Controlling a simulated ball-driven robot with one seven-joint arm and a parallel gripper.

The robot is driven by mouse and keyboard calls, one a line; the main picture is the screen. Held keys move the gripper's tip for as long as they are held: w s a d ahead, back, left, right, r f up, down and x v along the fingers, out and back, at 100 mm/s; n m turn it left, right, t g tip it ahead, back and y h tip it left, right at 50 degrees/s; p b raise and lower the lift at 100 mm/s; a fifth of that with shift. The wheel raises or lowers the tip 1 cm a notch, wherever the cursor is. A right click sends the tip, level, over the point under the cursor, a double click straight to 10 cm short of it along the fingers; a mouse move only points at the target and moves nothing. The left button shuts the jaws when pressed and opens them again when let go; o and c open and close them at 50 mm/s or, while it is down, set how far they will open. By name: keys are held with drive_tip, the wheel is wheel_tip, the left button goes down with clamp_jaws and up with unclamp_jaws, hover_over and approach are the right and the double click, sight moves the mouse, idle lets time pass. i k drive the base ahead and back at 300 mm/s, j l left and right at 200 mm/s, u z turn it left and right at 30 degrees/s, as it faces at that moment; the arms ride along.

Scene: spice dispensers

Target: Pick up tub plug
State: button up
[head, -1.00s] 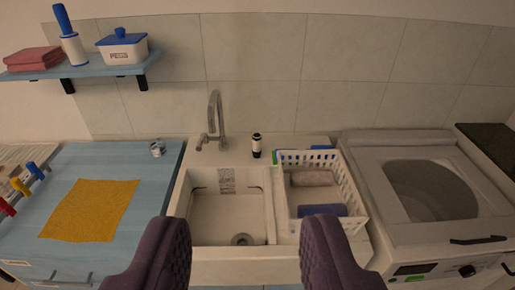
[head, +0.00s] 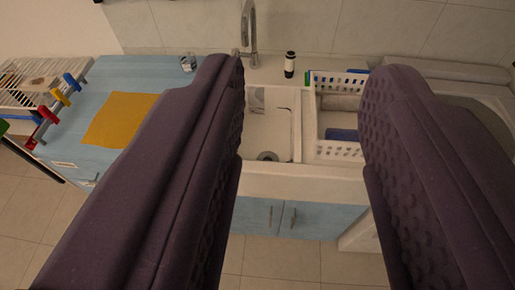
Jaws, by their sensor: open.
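My gripper (head: 308,70) is open and empty, its two dark purple fingers wide apart and large in the foreground. A grey round piece (head: 267,156) lies at the bottom front of the white sink (head: 283,127); I cannot tell whether it is the tub plug or only the drain. It shows between the fingers, close to the left one, which hides the left part of the sink. A small metallic item (head: 188,63) stands on the blue counter at left; what it is I cannot tell. The gripper touches none of these.
A faucet (head: 249,30) rises behind the sink. A white basket (head: 340,150) sits to the right, partly behind the right finger. A yellow cloth (head: 120,118) lies on the blue counter (head: 145,73). Floor (head: 270,265) shows below the cabinet.

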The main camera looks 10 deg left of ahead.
sight(291, 56)
drive_tip(key=i+z, duration=0.2)
drive_tip(key=i, duration=0.6)
drive_tip(key=i+j+z, duration=0.2)
drive_tip(key=i, duration=0.6)
